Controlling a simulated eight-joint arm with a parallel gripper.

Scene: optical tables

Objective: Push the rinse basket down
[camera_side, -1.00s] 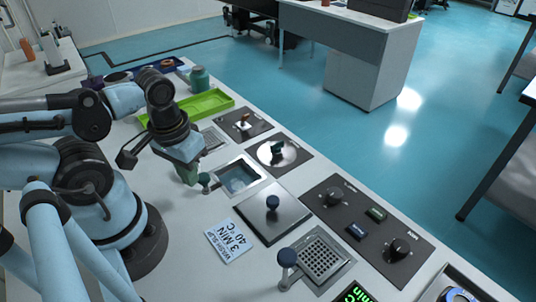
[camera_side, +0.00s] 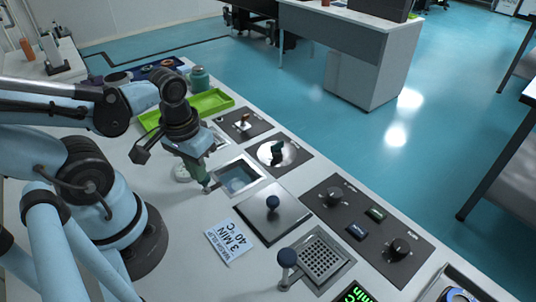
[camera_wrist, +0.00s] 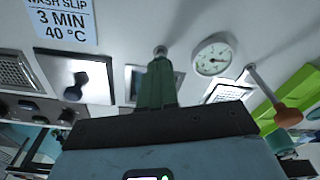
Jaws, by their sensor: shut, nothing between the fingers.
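My gripper (camera_side: 205,180) is shut and empty, its green fingers pointing down at the near left corner of a square sunken basin (camera_side: 237,179). In the wrist view the fingertips (camera_wrist: 160,66) are at a small round knob (camera_wrist: 160,50) beside the basin. They look in contact with it, but I cannot be sure. The knob is mostly hidden by the fingers in the side view. The basin's inside is pale and bluish; a basket in it cannot be made out clearly. I cannot tell for certain which basket is the rinse basket.
A metal lid with a dark knob (camera_side: 272,202) lies beside the basin. A perforated basket (camera_side: 325,258) with a blue-knobbed handle (camera_side: 287,257) is at the front. A round dial (camera_wrist: 213,58), an orange-knobbed lever (camera_wrist: 287,116) and a green tray (camera_side: 210,102) are nearby.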

